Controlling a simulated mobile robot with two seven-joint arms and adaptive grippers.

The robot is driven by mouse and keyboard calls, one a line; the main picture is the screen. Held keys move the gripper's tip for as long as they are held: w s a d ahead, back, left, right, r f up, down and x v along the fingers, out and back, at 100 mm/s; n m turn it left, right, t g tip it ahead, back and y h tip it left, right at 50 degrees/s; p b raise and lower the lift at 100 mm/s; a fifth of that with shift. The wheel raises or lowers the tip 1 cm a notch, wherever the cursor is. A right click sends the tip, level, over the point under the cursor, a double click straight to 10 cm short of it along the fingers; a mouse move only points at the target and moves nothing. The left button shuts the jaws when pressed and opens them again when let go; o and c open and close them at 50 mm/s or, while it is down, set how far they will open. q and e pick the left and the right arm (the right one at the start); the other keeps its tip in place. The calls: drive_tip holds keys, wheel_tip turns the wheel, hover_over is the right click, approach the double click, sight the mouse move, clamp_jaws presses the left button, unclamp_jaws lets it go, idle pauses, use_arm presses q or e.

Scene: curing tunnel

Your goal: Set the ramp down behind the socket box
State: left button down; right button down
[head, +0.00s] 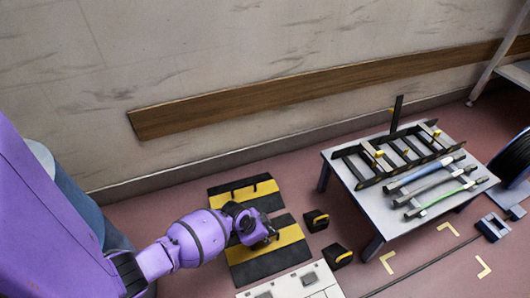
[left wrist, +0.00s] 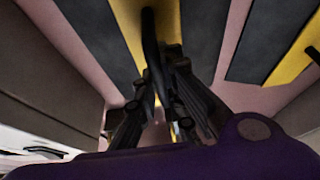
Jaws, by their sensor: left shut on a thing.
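Two black-and-yellow striped ramps show in the head view, one behind the other: a far ramp (head: 224,199) with a black handle and a near ramp (head: 245,270). My left gripper (head: 268,238) is over the near ramp. In the left wrist view the left gripper (left wrist: 165,110) is shut on the dark handle bar of the near ramp (left wrist: 88,35), above its yellow stripe. The fingers hide part of the handle. I cannot tell whether this ramp touches the floor. A pale box (head: 318,281), perhaps the socket box, is cut off by the bottom edge. My right gripper is not in view.
Two small black blocks with yellow handles (head: 316,220) (head: 340,257) stand right of the ramps. A table (head: 340,163) with a black rack and rods stands farther right. The wall (head: 200,60) bounds the back. Yellow corner marks (head: 448,229) lie on the right floor.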

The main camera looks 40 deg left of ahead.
use_arm(q)
drive_tip(key=c, duration=1.8)
unclamp_jaws()
drive_tip(key=shift+c, duration=0.2)
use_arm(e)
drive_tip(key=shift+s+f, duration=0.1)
